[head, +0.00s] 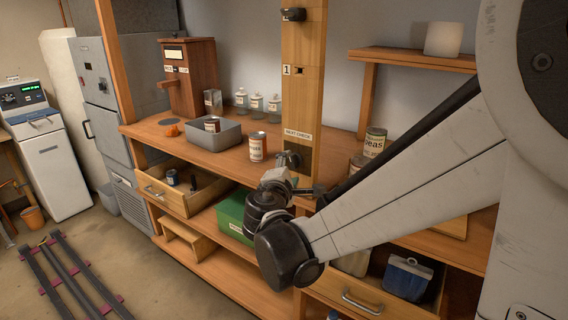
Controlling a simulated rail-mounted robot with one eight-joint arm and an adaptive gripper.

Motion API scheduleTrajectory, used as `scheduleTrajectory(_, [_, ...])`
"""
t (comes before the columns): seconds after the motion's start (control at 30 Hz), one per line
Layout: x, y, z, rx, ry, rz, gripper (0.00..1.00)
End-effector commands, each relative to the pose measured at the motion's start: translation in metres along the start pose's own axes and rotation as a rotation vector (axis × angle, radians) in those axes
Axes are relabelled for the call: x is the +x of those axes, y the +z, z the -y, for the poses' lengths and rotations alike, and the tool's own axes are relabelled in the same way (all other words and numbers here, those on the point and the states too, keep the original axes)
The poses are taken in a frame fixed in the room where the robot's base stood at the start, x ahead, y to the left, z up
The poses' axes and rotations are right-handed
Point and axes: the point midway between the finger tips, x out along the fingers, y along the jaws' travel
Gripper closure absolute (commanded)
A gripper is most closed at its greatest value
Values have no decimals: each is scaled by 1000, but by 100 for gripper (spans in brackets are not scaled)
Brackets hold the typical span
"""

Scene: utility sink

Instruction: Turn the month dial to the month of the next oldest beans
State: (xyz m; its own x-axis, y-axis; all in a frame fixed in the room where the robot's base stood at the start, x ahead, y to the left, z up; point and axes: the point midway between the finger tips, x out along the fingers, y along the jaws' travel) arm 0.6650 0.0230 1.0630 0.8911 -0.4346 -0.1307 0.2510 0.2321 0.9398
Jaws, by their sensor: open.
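A wooden post (302,100) stands in front of the counter. It bears a white label (298,134), too small to read surely, above a dark plate with a round knob (291,159); I cannot tell whether this is the month dial. My gripper (296,184) is open, close below the knob, partly hidden by my wrist; contact is unclear. A labelled can (257,148) stands on the counter left of the post. Another can (212,125) stands in a grey bin. A can reading "peas" (375,142) stands right of the post. No bean label or month is legible.
The counter (170,130) holds a wooden dispenser (190,75) and several glass jars (257,103). An open drawer (165,192) juts out below, left of the post. A green box (231,213) sits on the lower shelf. Floor rails (68,275) lie at left.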

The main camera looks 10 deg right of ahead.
Motion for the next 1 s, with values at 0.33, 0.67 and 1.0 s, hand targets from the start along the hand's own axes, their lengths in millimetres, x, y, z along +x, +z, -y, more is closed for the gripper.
scheduleTrajectory(0.33, [-61,-1,0,0,0,-3,48])
scheduleTrajectory(0.67, [-74,0,0,0,0,-1,48])
scheduleTrajectory(1.0, [-74,12,6,52,-44,3,48])
